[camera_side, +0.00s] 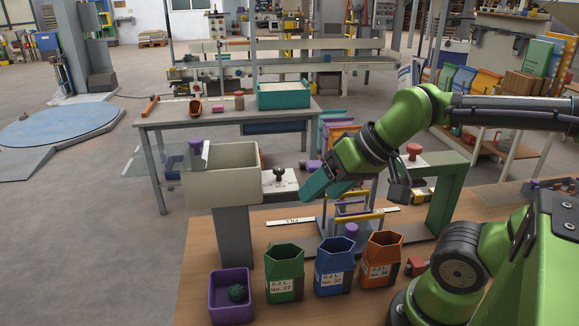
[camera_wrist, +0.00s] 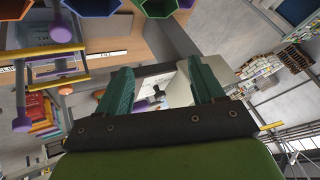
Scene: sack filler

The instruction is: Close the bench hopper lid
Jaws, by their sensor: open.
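The bench hopper (camera_side: 222,190) is a beige open-topped box on a grey pedestal at the left end of the wooden bench. Its lid (camera_side: 158,162) looks like a clear panel standing out to the left of the hopper, open, with a purple knob (camera_side: 195,147) near the hopper's rim. My gripper (camera_side: 316,187) has teal fingers and is open and empty, right of the hopper and apart from it. In the wrist view my gripper (camera_wrist: 160,76) has its fingers spread, with the pale hopper (camera_wrist: 180,92) beyond them. The lid cannot be made out there.
A white plate with a black knob (camera_side: 280,174) sticks out from the hopper's right side. Green (camera_side: 284,275), blue (camera_side: 335,268) and orange (camera_side: 382,262) sacks stand along the bench front, beside a purple tray (camera_side: 231,306). A green frame (camera_side: 444,200) stands at right.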

